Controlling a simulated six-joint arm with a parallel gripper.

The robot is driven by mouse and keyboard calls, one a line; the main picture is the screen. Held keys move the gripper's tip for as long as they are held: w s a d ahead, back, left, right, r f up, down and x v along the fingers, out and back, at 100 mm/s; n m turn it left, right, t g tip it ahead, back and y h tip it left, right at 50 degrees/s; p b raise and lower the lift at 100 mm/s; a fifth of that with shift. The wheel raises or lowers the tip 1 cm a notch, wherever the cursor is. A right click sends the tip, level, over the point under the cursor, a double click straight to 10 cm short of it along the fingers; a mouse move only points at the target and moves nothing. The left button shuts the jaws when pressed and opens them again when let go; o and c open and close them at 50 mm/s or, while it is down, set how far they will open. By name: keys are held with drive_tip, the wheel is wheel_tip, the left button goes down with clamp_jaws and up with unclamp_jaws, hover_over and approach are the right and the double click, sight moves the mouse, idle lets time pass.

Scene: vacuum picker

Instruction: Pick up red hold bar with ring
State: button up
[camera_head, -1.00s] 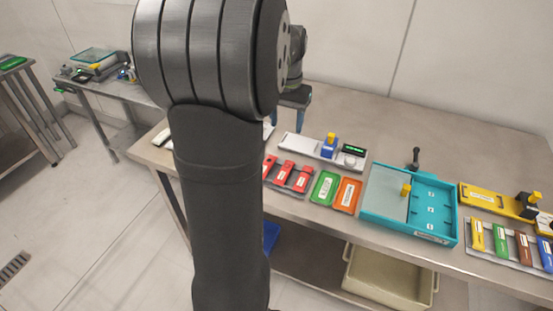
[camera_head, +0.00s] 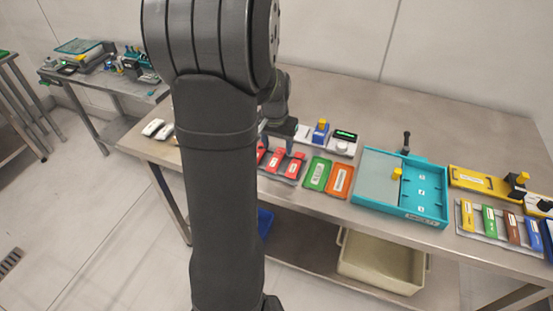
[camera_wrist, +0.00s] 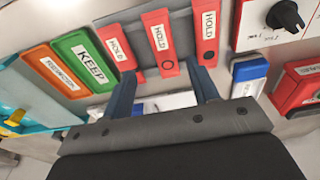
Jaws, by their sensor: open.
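Three red bars labelled HOLD lie side by side in a grey tray. In the wrist view the middle bar (camera_wrist: 160,40) shows a dark ring mark near its lower end. The left bar (camera_wrist: 117,45) has its lower end partly hidden by a finger. The right bar (camera_wrist: 208,30) shows a small dark mark that looks filled. My gripper (camera_wrist: 163,69) is open and empty, its fingers apart on either side of the middle bar's lower end in the picture. In the head view my gripper (camera_head: 280,131) is above the bars, partly hidden behind my arm.
A green KEEP tray (camera_wrist: 84,62) and an orange tray (camera_wrist: 55,70) sit beside the bars. A blue-and-white block (camera_wrist: 249,74) and another red item (camera_wrist: 298,88) are close on the other side. A teal box (camera_head: 398,214) stands farther right on the table.

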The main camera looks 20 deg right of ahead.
sight(277, 157)
drive_tip(key=shift+w+d+f, duration=0.1)
drive_tip(key=shift+w+f, duration=0.1)
drive_tip(key=shift+f, duration=0.7)
drive_tip(key=shift+w+a+f, duration=0.1)
drive_tip(key=shift+w+f, duration=0.05)
drive_tip(key=shift+f, duration=0.7)
drive_tip(key=shift+w+d+f, duration=0.1)
drive_tip(key=shift+w+f, duration=0.1)
drive_tip(key=shift+f, duration=0.7)
drive_tip(key=c, duration=1)
